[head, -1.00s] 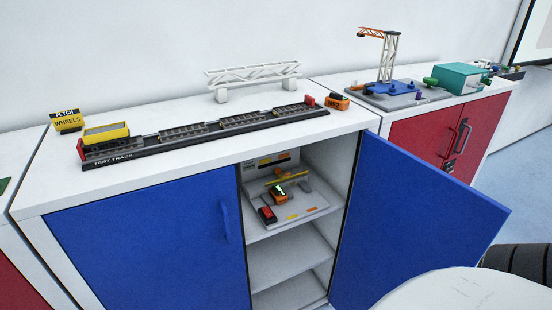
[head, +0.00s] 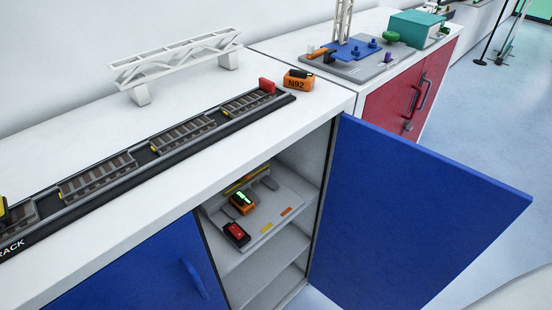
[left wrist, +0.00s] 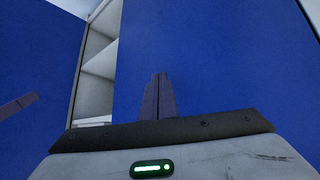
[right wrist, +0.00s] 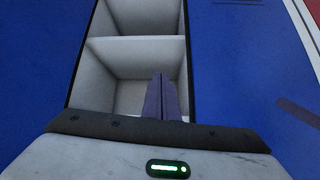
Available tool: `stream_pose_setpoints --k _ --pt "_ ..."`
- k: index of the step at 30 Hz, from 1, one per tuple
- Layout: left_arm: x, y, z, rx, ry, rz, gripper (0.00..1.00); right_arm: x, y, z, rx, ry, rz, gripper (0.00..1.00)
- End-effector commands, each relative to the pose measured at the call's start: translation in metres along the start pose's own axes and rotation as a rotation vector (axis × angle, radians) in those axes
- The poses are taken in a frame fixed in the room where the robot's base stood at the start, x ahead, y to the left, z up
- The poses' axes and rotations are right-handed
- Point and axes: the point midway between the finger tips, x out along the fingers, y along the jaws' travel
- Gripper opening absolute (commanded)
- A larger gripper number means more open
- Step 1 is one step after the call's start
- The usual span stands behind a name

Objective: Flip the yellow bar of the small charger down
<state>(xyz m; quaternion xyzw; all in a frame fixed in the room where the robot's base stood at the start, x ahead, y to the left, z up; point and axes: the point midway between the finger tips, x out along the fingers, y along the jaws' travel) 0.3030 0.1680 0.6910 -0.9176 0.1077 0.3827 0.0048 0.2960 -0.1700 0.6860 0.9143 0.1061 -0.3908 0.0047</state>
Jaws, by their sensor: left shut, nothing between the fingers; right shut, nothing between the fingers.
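A grey charger base (head: 288,200) lies on the upper shelf inside the open cabinet. A yellow bar (head: 240,184) runs across its back, partly hidden by the counter edge; I cannot clearly tell its tilt. An orange block with a lit green display (head: 243,203) sits in front of the bar. A black block with a red top (head: 236,233) sits nearer the shelf's front. My left gripper (left wrist: 157,80) is shut and empty, with a blue door behind it. My right gripper (right wrist: 160,80) is shut and empty, with pale open shelves behind it. Neither gripper shows in the head view.
The blue door (head: 410,215) stands wide open on the right; another blue door (head: 140,270) is closed on the left. The white counter (head: 190,185) carries a test track (head: 130,172), a white bridge (head: 180,62) and an orange N92 block (head: 298,79). Empty shelf space lies below the charger.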

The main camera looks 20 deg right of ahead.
Motion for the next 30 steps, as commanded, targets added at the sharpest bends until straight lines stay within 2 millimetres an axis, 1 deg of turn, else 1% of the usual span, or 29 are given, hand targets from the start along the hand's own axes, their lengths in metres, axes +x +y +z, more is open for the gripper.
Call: stream_pose_setpoints --k 1,8,9,11,14,17,18,20,21,23,24,27,30 --pt "-0.001 0.001 0.004 -0.001 -0.007 0.001 0.0 0.0 0.0 0.0 0.0 0.0 0.0 0.0" --pt "-0.002 0.001 0.013 -0.003 -0.025 0.001 0.0 0.0 -0.001 0.001 -0.001 -0.001 -0.003 0.0" --pt "-0.002 0.001 0.013 -0.003 -0.026 0.001 0.0 0.001 -0.002 0.0 -0.002 -0.001 -0.005 0.0" --pt "-0.002 0.001 0.014 -0.003 -0.027 0.001 0.0 0.005 0.001 -0.01 -0.006 0.009 -0.009 0.0" --pt "0.0 0.001 0.015 -0.003 -0.026 0.001 0.0 0.019 0.007 -0.045 -0.017 0.044 -0.028 0.0" --pt "0.002 0.001 0.017 -0.003 -0.026 0.001 0.0 0.037 0.018 -0.104 -0.038 0.089 -0.056 0.0" --pt "0.002 0.001 0.017 -0.003 -0.025 0.001 0.0 0.042 0.023 -0.131 -0.05 0.105 -0.066 0.0" --pt "0.004 0.0 0.018 -0.003 -0.025 0.001 0.0 0.047 0.031 -0.172 -0.067 0.125 -0.08 0.0" --pt "0.004 0.0 0.019 -0.003 -0.024 0.0 0.0 0.048 0.037 -0.198 -0.08 0.136 -0.085 0.0" --pt "0.005 0.0 0.019 -0.003 -0.023 0.0 0.0 0.047 0.045 -0.234 -0.098 0.148 -0.09 0.0" --pt "0.006 0.0 0.019 -0.003 -0.022 0.0 0.0 0.044 0.051 -0.257 -0.109 0.154 -0.09 0.0" --pt "0.008 -0.001 0.019 -0.003 -0.019 -0.001 0.0 0.035 0.064 -0.303 -0.132 0.163 -0.082 0.0" --pt "0.009 -0.001 0.017 -0.002 -0.014 -0.001 0.0 0.025 0.074 -0.334 -0.146 0.167 -0.073 0.0"
